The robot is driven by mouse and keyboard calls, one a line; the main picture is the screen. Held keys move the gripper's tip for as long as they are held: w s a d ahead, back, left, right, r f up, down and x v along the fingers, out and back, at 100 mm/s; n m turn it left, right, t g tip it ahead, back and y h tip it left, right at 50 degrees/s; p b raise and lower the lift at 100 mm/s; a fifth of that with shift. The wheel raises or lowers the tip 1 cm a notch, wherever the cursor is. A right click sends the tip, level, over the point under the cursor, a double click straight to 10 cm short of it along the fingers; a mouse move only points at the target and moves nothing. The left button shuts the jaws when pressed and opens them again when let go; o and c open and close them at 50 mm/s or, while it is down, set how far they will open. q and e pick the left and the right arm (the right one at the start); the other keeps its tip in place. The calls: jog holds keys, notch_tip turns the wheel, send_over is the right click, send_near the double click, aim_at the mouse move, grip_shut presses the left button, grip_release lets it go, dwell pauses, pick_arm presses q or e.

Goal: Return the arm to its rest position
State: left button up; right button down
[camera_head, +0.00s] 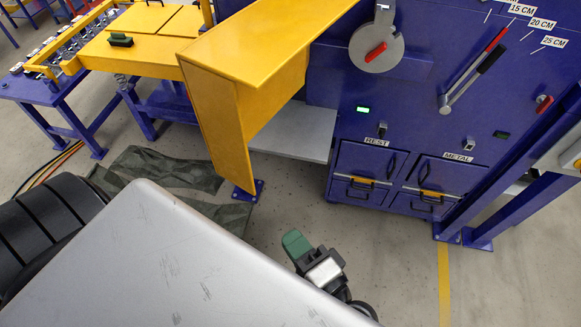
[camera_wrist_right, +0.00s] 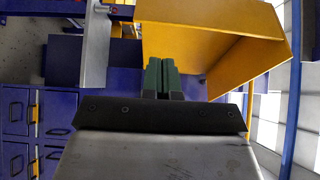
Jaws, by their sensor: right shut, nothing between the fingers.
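My right gripper (camera_head: 297,243) shows low in the middle of the head view, with green fingertips, close to the edge of my own silver body. In the right wrist view its two green fingers (camera_wrist_right: 160,77) lie side by side, shut with nothing between them. In the head view it is over open floor, apart from the blue machine (camera_head: 345,120). My left gripper is not in view.
A yellow chute (camera_head: 225,115) juts out from the machine above and left of my right gripper. Drawers marked REST (camera_head: 362,172) and METAL (camera_head: 440,187) are closed. A dark green cloth (camera_head: 165,168) lies on the floor. Floor around the gripper is clear.

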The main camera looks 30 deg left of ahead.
jog(key=d+f+n+h, duration=0.1)
jog(key=d+f+h, duration=0.3)
jog(key=f, duration=0.7)
jog(key=d+f+n+h+b, duration=0.1)
jog(key=d+f+h, duration=0.2)
jog(key=d+f, duration=0.6)
jog(key=d+f+n+h, duration=0.1)
jog(key=d+f+h, duration=0.2)
jog(key=f, duration=1)
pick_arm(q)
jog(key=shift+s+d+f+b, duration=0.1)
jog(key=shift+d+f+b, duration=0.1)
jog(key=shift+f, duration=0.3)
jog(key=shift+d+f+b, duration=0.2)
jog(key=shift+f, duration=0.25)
pick_arm(e)
jog(key=s+d+f+n+g+h, duration=0.4)
jog(key=s+d+f+g+h, duration=0.2)
jog(key=s+d+f, duration=1.2)
jog(key=d, duration=0.2)
jog(key=shift+s+d+f+h, duration=0.3)
jog(key=shift+s+d, duration=0.05)
jog(key=shift+s, duration=0.05)
